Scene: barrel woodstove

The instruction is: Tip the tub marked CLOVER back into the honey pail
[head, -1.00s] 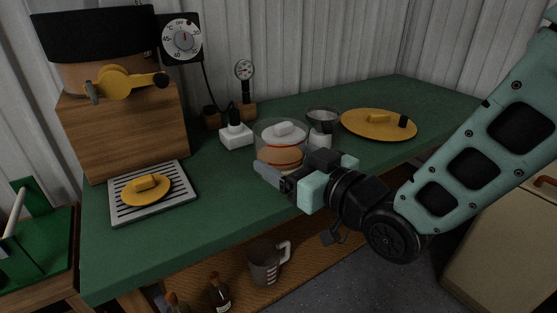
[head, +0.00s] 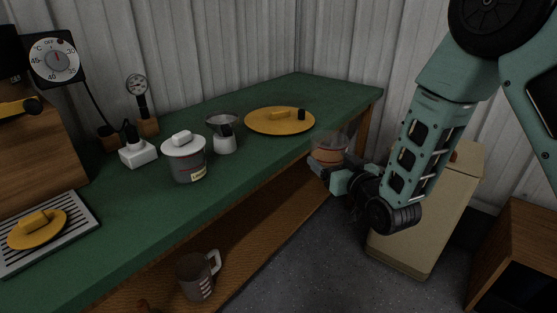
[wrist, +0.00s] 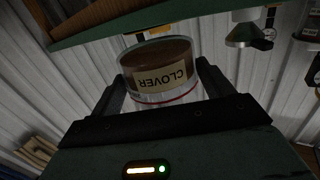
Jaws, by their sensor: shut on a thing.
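My gripper (head: 326,167) is shut on the clear tub (head: 329,150), out past the bench's front edge at the right. The tub has amber honey in its lower part and stands about upright in the head view. In the wrist view, the tub (wrist: 160,58) sits between the fingers, and its cream label reads CLOVER upside down in the picture. The likely honey pail is mostly cut off at the head view's left edge.
A mug (head: 193,278) sits below. A beige cabinet (head: 428,215) stands at right.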

